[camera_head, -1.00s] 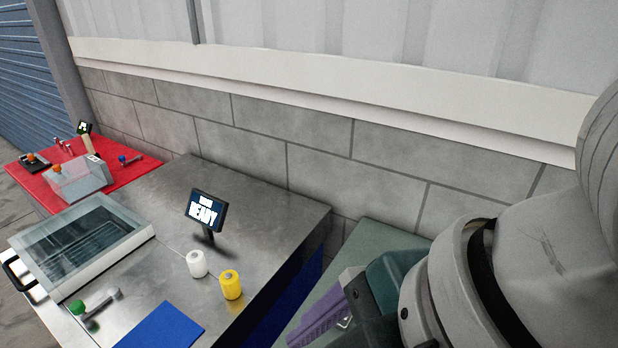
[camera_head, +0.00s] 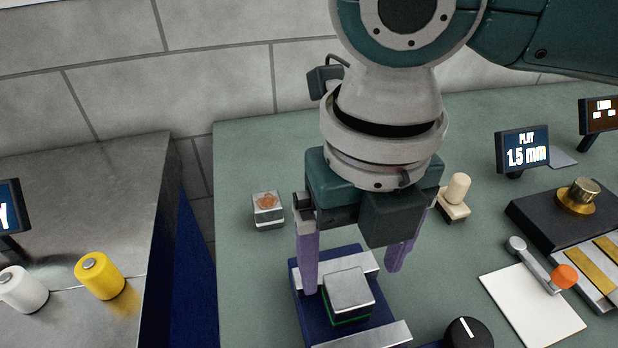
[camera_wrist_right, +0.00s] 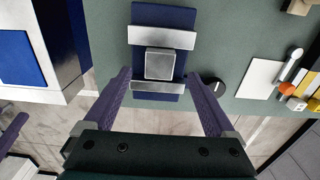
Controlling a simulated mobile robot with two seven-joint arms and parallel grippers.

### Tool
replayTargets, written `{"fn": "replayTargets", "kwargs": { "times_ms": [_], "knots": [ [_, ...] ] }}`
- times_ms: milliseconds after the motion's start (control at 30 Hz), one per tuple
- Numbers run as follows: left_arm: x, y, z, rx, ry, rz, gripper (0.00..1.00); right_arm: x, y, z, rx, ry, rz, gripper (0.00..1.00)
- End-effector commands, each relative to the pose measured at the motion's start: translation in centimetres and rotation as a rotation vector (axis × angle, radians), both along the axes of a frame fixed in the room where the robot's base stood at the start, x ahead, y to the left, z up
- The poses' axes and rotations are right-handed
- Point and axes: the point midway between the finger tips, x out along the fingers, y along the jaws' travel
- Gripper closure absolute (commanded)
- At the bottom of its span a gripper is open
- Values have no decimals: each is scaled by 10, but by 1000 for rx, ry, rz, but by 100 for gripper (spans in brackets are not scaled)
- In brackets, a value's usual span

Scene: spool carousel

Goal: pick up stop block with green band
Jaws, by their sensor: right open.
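The stop block (camera_head: 348,291) is a silver block with a green band low on its side. It sits between two silver bars on a dark blue base (camera_head: 303,307). In the right wrist view the block (camera_wrist_right: 159,64) shows from above; its band is hidden there. My right gripper (camera_head: 353,279) is open and empty, pointing down with its purple fingers apart above the base. In the right wrist view the gripper (camera_wrist_right: 159,78) has its fingers to either side of the block's line. A purple finger at that view's left edge looks like my left gripper (camera_wrist_right: 12,130).
A black knob (camera_head: 467,334) stands right of the base. A clear-sided block (camera_head: 267,211) and a cream stamp-like piece (camera_head: 455,200) stand behind. A white sheet (camera_head: 530,312) with an orange-knobbed lever lies right. Yellow (camera_head: 100,276) and white (camera_head: 22,290) spools stand on the left metal table.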

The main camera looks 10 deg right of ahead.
Motion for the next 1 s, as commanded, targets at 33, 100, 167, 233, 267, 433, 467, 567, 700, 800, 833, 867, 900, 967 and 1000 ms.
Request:
{"fn": "replayTargets", "kwargs": {
  "times_ms": [33, 100, 167, 233, 267, 433, 467, 567, 700, 800, 833, 867, 900, 967, 1000],
  "knots": [
    [0, 0, 0, -1, 0, 1, 50, -1, 0, -4, -1, 1, 0, 10],
    [0, 0, 1, 0, 0, 1, 50, -1, 0, -10, 0, 2, 0, 10],
    [0, 0, 3, 0, 0, 1, 50, -1, -1, -18, -2, 3, -1, 10],
    [0, 0, 4, 0, 0, 0, 50, -1, 0, -30, -1, 3, -2, 10],
    [0, 0, 4, 0, 0, 0, 50, -1, -1, -35, -2, 3, -1, 10],
    [0, 1, 2, 2, 0, 0, 50, 0, -1, -55, -1, 1, 0, 10],
    [0, 1, 2, 3, 0, 0, 50, 0, -1, -56, -1, 0, 0, 10],
    [0, 2, 2, 7, 0, -2, 50, 0, -1, -57, 0, -1, 1, 10],
    [0, 3, 2, 10, 0, -5, 50, 0, -1, -56, 0, -1, 1, 13],
    [0, 3, 2, 12, 0, -5, 50, 0, -1, -56, 0, -1, 0, 25],
    [0, 3, 2, 12, 0, -5, 50, 0, -1, -56, 0, -1, 0, 28],
    [0, 3, 2, 12, 0, -5, 50, 0, -1, -56, 0, -1, 0, 31],
    [0, 3, 2, 12, 0, -5, 50, 0, -1, -56, 0, -1, 0, 36],
    [0, 4, 2, 12, 0, -5, 50, 0, -1, -56, 0, -1, 0, 43],
    [0, 4, 2, 12, 0, -5, 50, 0, -1, -56, 0, -1, 0, 47]
  ]
}}
